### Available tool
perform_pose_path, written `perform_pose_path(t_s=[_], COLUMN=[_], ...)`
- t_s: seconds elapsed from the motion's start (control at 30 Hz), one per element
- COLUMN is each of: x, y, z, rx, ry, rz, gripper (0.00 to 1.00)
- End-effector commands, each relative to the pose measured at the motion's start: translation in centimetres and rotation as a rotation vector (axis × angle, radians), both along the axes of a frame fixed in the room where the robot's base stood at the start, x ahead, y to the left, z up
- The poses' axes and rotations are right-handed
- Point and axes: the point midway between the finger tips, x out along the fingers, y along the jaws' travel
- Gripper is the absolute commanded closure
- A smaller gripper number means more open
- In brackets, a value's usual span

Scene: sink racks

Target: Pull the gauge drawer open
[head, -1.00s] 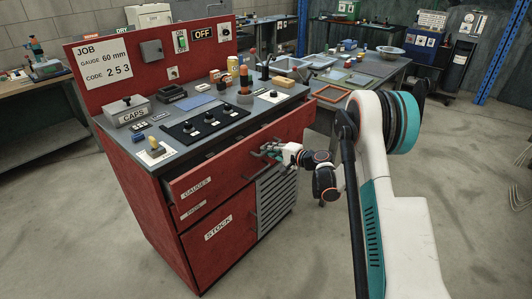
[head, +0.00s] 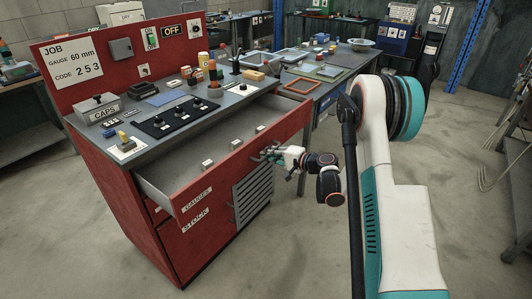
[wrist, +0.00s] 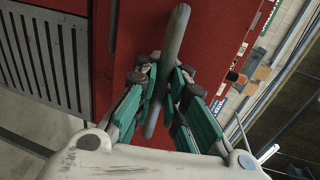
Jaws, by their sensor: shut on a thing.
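The gauge drawer (head: 188,204), a red front labelled GAUGES with a grey inside, stands well out from the red cabinet in the head view. Several small grey blocks with light labels lie in it, one of them a gauge block (head: 207,164). My gripper (head: 268,155) is at the drawer front, toward its right part. In the wrist view my gripper (wrist: 165,88) has its teal fingers closed around the grey bar handle (wrist: 178,35), with the red drawer front behind it. The fingers cover part of the handle.
The worktop (head: 222,107) above the drawer carries a knob panel (head: 178,117), a CAPS box (head: 97,108) and coloured pieces. Below are a STOCK door (head: 190,236) and a louvred vent (head: 253,190). Floor in front is clear.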

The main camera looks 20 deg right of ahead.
Motion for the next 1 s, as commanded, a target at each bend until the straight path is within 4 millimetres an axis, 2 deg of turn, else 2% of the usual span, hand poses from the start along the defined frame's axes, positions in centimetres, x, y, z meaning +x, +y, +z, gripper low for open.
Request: perform_pose_path(t_s=[0.23, 0.3, 0.33, 0.37, 0.77, 1.0], x=[0.0, 0.0, 0.0, 0.0, -0.3, -3.3], y=[-0.1, -0.1, -0.1, -0.1, -0.3, -2.5], z=[0.1, 0.1, 0.1, 0.1, 0.1, 0.9], rx=[0.001, 0.002, 0.001, 0.001, 0.001, 0.001], ry=[0.0, -0.001, 0.0, 0.0, 0.0, -0.001], rz=[-0.001, -0.001, -0.001, -0.001, -0.002, -0.004], gripper=[1.0, 0.78, 0.71, 0.69, 0.69, 0.69])
